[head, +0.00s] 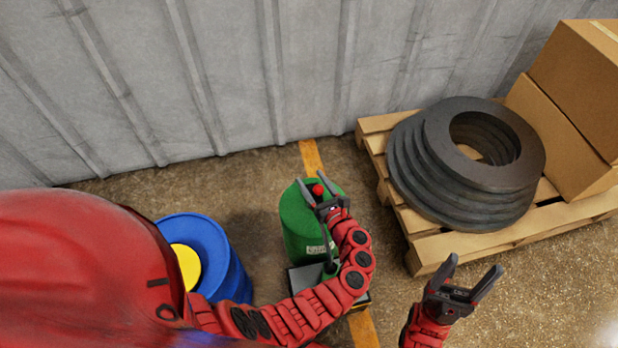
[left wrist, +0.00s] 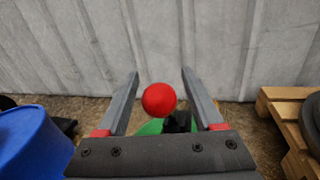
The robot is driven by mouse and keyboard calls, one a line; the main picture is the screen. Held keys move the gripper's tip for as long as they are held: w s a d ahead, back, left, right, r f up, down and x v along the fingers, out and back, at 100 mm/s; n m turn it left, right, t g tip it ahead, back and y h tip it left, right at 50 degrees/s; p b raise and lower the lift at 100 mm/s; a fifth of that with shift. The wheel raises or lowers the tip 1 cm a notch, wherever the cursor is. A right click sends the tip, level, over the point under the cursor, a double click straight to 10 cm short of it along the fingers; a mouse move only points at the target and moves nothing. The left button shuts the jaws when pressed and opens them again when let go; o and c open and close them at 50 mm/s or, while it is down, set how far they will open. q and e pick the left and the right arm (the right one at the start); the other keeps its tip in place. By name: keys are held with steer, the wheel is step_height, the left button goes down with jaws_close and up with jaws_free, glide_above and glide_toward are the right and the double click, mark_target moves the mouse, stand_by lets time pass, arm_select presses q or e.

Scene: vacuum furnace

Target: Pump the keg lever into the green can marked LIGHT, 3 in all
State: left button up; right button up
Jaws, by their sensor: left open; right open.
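A green keg (head: 297,220) stands on the floor near the wall, with a pale label on its side too small to read. A red ball knob (head: 318,190), apparently the lever's end, shows above it; the knob is also clear in the left wrist view (left wrist: 159,100). My left gripper (head: 313,185) is open, with the knob between its fingers and gaps on both sides. A smaller green object (head: 332,271) sits in front of the keg, partly hidden by my left arm; I cannot read any marking on it. My right gripper (head: 474,267) is open and empty, over bare floor at the right.
A wooden pallet (head: 437,249) at the right carries stacked dark rings (head: 437,175) and cardboard boxes (head: 560,139). A corrugated wall (head: 230,70) closes off the back.

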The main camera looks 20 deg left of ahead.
arm_select(q)
steer(key=shift+c, duration=0.2)
jaws_close()
stand_by(1.1)
